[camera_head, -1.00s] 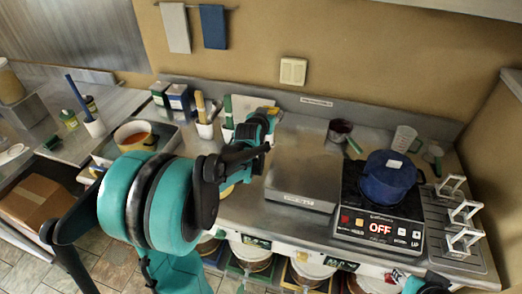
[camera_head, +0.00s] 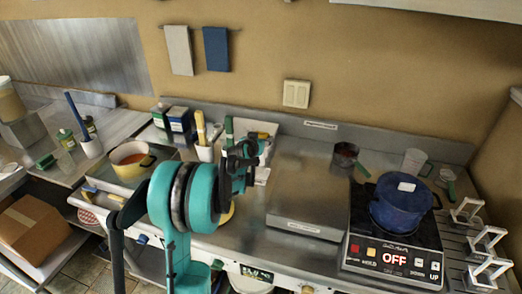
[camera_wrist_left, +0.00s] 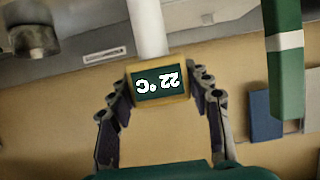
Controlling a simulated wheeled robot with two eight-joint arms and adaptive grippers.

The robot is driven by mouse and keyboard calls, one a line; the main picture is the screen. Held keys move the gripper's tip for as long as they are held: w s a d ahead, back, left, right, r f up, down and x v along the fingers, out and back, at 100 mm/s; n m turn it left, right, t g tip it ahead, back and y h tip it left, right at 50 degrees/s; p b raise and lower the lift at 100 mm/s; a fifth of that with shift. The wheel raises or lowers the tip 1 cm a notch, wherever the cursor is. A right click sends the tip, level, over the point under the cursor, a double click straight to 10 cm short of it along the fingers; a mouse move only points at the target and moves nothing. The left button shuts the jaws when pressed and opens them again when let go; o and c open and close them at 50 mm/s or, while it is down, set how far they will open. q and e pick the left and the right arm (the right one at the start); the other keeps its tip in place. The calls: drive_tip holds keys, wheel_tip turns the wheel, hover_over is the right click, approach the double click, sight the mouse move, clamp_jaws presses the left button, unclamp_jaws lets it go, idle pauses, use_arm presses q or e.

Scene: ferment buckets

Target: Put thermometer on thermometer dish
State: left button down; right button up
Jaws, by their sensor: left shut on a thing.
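My left gripper (camera_head: 240,163) is over the counter, left of the steel scale. In the left wrist view, its fingers (camera_wrist_left: 163,100) are shut on the thermometer (camera_wrist_left: 160,82), a tan block with a dark display reading 22 °C upside down and a pale stem running up from it. In the head view, the gripper and arm mostly hide the thermometer. A pale tray (camera_head: 262,176) lies partly hidden behind the gripper; I cannot tell whether it is the thermometer dish. My right gripper is out of view.
A flat steel scale (camera_head: 308,190) is right of the gripper. A blue pot (camera_head: 400,210) stands on the hot plate at right. A white holder (camera_head: 204,152) with tools and an orange-filled pot (camera_head: 131,160) are at left. A green tool (camera_wrist_left: 286,60) shows close by in the wrist view.

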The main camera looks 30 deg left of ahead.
use_arm(q)
wheel_tip(320, 180, down, 4)
drive_tip(key=shift+a+f+b, duration=0.1)
drive_tip(key=shift+f+b, duration=0.05)
drive_tip(key=shift+b, duration=0.65)
drive_tip(key=c, duration=0.7)
unclamp_jaws()
